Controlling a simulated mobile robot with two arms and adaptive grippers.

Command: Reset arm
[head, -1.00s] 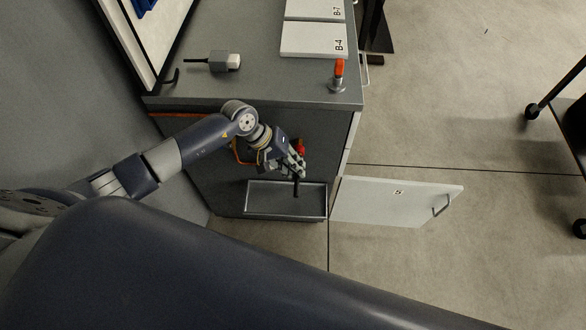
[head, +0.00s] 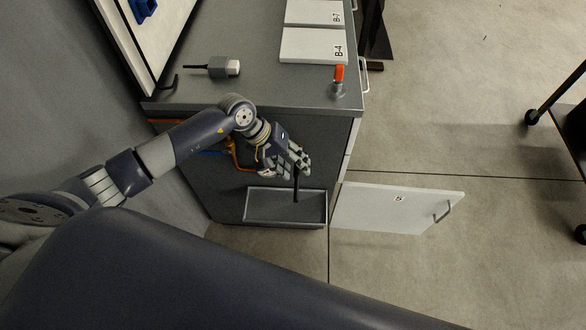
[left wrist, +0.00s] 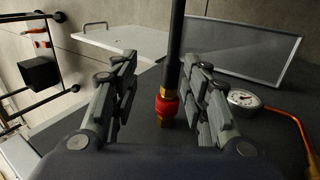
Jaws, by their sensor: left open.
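My left gripper (head: 298,163) is in front of the side of the grey cabinet, above a shallow grey tray. In the left wrist view its two fingers (left wrist: 160,95) are apart. A dark upright rod (left wrist: 175,45) with a brass fitting and a red collar (left wrist: 167,106) shows between them; I cannot tell whether either finger touches it. In the head view a black rod (head: 296,187) shows just below the fingers. The gripper hides part of the cabinet side. My right gripper is not in view. I cannot make out a separate reset arm.
The grey cabinet (head: 265,92) carries white panels (head: 313,45), a grey block (head: 222,67) and an orange-topped fitting (head: 338,80). An open white door (head: 395,207) sticks out right of the tray (head: 285,222). A gauge (left wrist: 243,98) and orange pipe (left wrist: 290,116) are close to the right finger.

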